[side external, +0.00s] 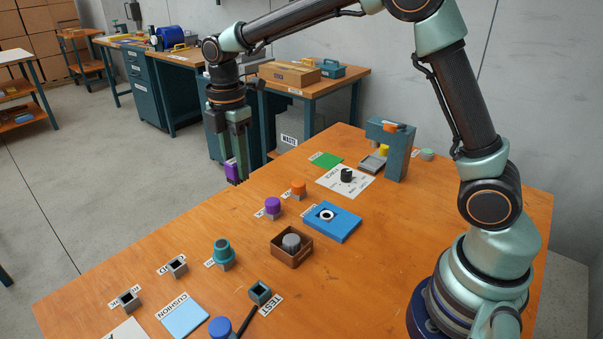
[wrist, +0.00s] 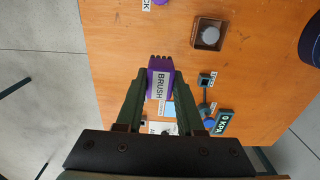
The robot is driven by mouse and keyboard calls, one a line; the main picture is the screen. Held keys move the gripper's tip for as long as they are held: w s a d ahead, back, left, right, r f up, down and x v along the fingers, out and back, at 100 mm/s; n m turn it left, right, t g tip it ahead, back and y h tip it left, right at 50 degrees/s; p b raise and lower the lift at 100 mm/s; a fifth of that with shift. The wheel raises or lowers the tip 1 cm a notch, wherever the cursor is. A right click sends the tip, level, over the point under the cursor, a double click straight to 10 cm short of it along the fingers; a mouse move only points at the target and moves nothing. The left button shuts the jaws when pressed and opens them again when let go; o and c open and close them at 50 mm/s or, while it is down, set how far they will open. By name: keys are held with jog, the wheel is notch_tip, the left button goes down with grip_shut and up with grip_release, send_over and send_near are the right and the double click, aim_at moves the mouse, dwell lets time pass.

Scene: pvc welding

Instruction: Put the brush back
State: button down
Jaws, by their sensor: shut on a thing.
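The brush (wrist: 158,81) is a purple block with dark tips and a white label reading BRUSH. My gripper (wrist: 158,92) is shut on it, with a green finger on each side. In the side external view my gripper (side external: 236,155) points down near the far left edge of the table, and a bit of the purple brush (side external: 231,171) shows at its fingers. Two small grey sockets with dark open tops, one farther (side external: 177,266) and one nearer (side external: 130,301), stand at the table's left front. I cannot read which label belongs to the brush.
A teal cup (side external: 222,252), purple-capped piece (side external: 273,207) and orange-capped piece (side external: 298,189) stand along the left edge. A brown box (side external: 292,257), blue plate (side external: 339,224), dial (side external: 347,175) and teal press (side external: 396,155) lie farther right. A blue cushion (side external: 185,317) and TEST socket (side external: 260,292) are in front.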

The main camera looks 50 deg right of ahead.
notch_tip(320, 180, down, 16)
jog(key=shift+f, duration=0.2)
dwell(0.4)
jog(key=c, duration=0.5)
grip_release()
jog(key=shift+f, duration=0.1)
